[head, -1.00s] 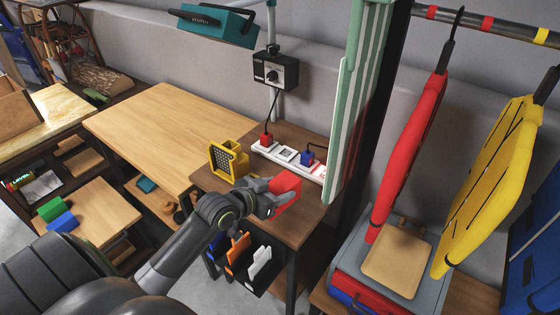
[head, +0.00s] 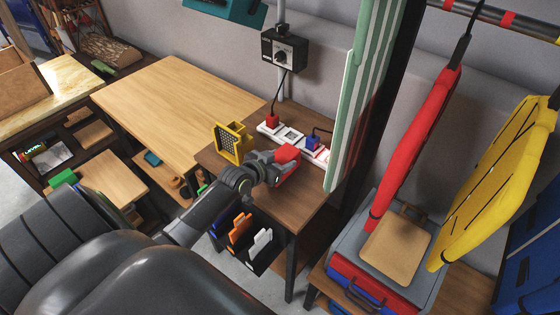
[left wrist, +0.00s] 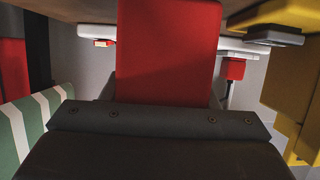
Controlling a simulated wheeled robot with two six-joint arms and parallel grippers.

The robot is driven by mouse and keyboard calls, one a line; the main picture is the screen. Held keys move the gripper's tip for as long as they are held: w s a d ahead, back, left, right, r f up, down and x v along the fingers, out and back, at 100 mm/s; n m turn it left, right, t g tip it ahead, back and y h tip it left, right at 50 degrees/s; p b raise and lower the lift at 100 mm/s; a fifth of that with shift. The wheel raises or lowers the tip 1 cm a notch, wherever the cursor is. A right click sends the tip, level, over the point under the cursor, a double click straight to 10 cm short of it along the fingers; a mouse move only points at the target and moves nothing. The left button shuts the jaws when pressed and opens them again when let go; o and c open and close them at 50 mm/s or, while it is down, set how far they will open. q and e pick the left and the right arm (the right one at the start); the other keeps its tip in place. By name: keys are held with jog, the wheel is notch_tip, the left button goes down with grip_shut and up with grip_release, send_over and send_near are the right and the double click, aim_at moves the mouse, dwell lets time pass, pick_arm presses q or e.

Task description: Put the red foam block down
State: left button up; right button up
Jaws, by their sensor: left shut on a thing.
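The red foam block (head: 288,167) is over the small brown wooden table (head: 302,207), just in front of the white power strip. My left gripper (head: 277,166) is shut on the block. In the left wrist view the block (left wrist: 168,50) fills the middle and stands out from the dark gripper body; the picture appears upside down, with the table top along its upper edge. The block is low over the table, but I cannot tell whether it touches it. My right gripper is not in view.
A yellow perforated holder (head: 231,143) stands left of the block. The power strip (head: 268,128) with red and blue plugs lies behind it. The green-striped panel (head: 359,95) rises at the right. The front of the small table is bare.

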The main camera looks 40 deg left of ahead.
pick_arm(q)
jog(key=shift+f, duration=0.3)
jog(key=shift+f, duration=0.2)
jog(key=o, duration=1)
jog(key=shift+r, duration=0.1)
jog(key=shift+r, duration=0.1)
